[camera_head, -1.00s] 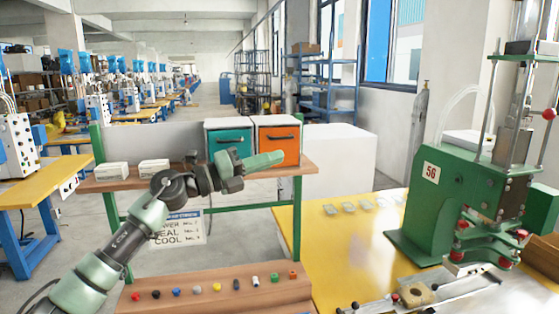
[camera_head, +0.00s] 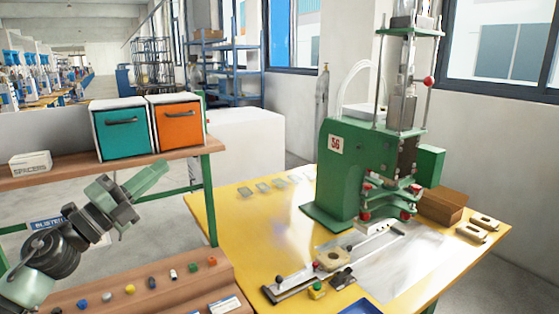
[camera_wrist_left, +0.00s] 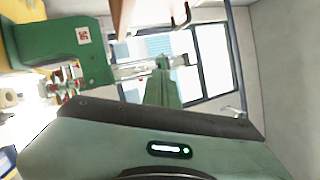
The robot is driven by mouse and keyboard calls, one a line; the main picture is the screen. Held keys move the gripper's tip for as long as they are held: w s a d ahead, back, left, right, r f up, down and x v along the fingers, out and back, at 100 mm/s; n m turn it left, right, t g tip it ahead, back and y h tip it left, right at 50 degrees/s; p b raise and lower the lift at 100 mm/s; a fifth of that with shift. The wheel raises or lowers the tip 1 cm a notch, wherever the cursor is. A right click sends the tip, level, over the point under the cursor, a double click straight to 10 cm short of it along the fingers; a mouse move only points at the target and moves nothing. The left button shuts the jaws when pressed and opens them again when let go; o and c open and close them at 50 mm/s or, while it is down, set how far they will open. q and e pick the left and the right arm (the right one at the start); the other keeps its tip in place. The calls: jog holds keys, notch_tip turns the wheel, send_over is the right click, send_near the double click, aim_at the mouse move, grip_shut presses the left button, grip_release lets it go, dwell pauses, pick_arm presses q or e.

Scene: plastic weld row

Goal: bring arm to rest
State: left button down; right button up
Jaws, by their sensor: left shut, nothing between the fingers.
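My left arm comes in from the lower left of the head view. Its green gripper (camera_head: 152,178) is shut and empty, pointing up and right in front of the wooden shelf (camera_head: 190,149), under the teal drawer (camera_head: 125,132) in the picture. In the left wrist view the green fingers (camera_wrist_left: 162,88) are together with nothing between them. My right gripper is in neither view.
A green press (camera_head: 340,180) marked 56 stands on the yellow table (camera_head: 232,215). An orange drawer (camera_head: 181,127) is beside the teal one. A brown ledge (camera_head: 150,305) with several coloured knobs lies below my arm. A brown block (camera_head: 442,206) sits right of the press.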

pick_arm(q)
jog(key=s+f+n+g+y, duration=0.1)
jog(key=s+f+n+y, duration=0.35)
jog(key=f+n, duration=0.5)
jog(key=s+f+n+g+y, duration=0.25)
jog(key=f+n+y, duration=0.35)
jog(key=f, duration=0.6)
jog(key=s+f+n+g+y, duration=0.1)
jog(key=s+f+n+y, duration=0.5)
jog(key=f, duration=0.5)
jog(key=s+d+f+n+g+h, duration=0.2)
jog(key=s+d+f+g, duration=0.4)
jog(key=s, duration=0.6)
jog(key=s+d+f+n+g+h, duration=0.1)
jog(key=s+f+n+g+h, duration=0.2)
jog(key=s+f, duration=0.7)
jog(key=s+f+g+y, duration=0.1)
jog(key=s+f, duration=0.1)
jog(key=f, duration=1.1)
jog(key=s+f+g, duration=0.1)
jog(key=s+f, duration=0.1)
jog(key=f, duration=1.1)
jog(key=s+a+f+g, duration=0.1)
jog(key=s+a+f, duration=0.2)
jog(key=s+f, duration=1.1)
jog(key=shift+s+m, duration=0.35)
jog(key=shift+s, duration=0.9)
